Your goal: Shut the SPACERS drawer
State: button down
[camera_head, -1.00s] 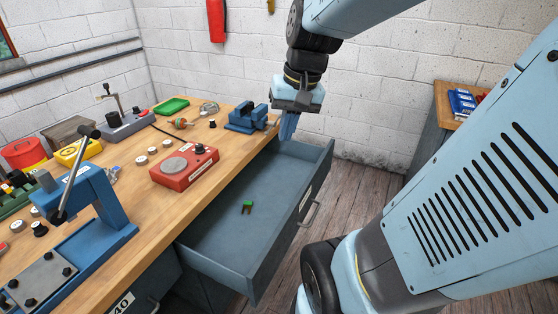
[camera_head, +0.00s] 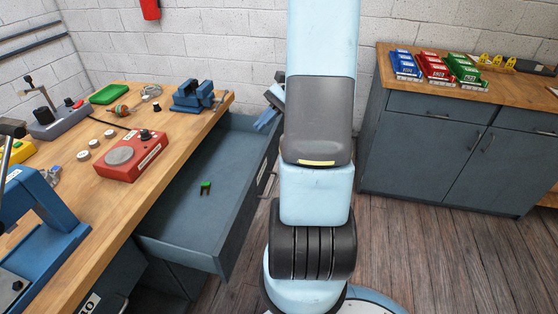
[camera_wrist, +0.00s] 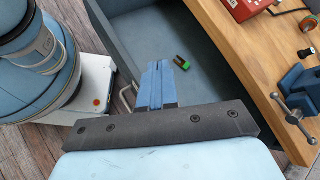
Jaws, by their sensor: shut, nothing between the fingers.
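The drawer (camera_head: 190,225) stands pulled out from under the bench; its label is too small to read. A green-and-dark small part (camera_head: 205,187) lies on its floor, and it also shows in the wrist view (camera_wrist: 181,62). The drawer's bar handle (camera_head: 268,175) is on the outer face, partly behind my arm. My gripper (camera_head: 266,118) is near the drawer's far front corner, partly hidden by my arm. In the wrist view my blue fingers (camera_wrist: 154,72) are together and empty, overlapping the drawer front beside the handle (camera_wrist: 127,98). Contact cannot be told.
The wooden bench (camera_head: 150,180) carries a red device (camera_head: 133,155), a blue vise (camera_head: 193,95) and several small parts. A second cabinet (camera_head: 430,145) with blue, red and green bins stands at the right. Open plank floor (camera_head: 440,250) lies between them.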

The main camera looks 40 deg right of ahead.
jog(key=d+f+m+t+y, duration=0.3)
jog(key=d+f+m+t, duration=0.35)
jog(key=d+f, duration=0.45)
jog(key=m+t+h, duration=0.3)
jog(key=m+t, duration=0.4)
jog(key=m, duration=0.1)
send_near(272, 158)
jog(key=x, duration=0.6)
jog(key=shift+w+a+r, duration=0.15)
jog(key=shift+a, duration=0.3)
